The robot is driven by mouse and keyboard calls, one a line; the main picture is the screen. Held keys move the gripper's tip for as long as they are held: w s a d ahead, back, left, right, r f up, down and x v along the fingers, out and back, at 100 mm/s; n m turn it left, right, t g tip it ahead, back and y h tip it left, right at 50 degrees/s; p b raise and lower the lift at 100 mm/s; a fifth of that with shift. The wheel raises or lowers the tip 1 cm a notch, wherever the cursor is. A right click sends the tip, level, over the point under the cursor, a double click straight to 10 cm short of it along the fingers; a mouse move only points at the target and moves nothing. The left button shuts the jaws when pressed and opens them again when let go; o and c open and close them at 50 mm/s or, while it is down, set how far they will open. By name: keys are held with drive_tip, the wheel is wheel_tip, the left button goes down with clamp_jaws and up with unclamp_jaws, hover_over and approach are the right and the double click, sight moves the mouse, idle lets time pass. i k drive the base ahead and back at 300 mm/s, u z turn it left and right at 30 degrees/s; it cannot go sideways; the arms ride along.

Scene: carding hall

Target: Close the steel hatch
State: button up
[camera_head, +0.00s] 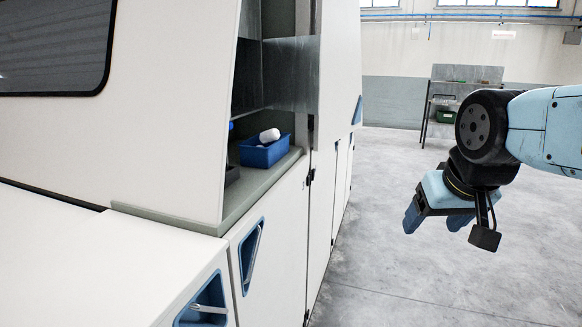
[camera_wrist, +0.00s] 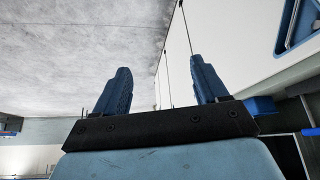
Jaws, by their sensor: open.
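The steel hatch (camera_head: 291,72) appears as a grey metal panel at the upper part of the recess in the white machine, left of centre in the head view. Its right edge reaches past the recess's side, and it looks open, with the space below it uncovered. My gripper (camera_head: 437,220) hangs at the right over open floor, well apart from the hatch. Its two blue fingers are spread and empty, as the wrist view (camera_wrist: 160,66) also shows. I cannot make out the hatch in the wrist view.
A blue tray (camera_head: 262,155) holding a white roll (camera_head: 270,136) stands on the green-grey ledge (camera_head: 240,200) below the hatch. Blue recessed handles (camera_head: 250,255) mark the machine's lower doors. A steel rack (camera_head: 440,105) stands at the back. The grey floor (camera_head: 400,280) between is clear.

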sight(292, 65)
drive_tip(key=z, duration=1.1)
drive_tip(key=i, duration=3.55)
drive_tip(key=u, duration=1.35)
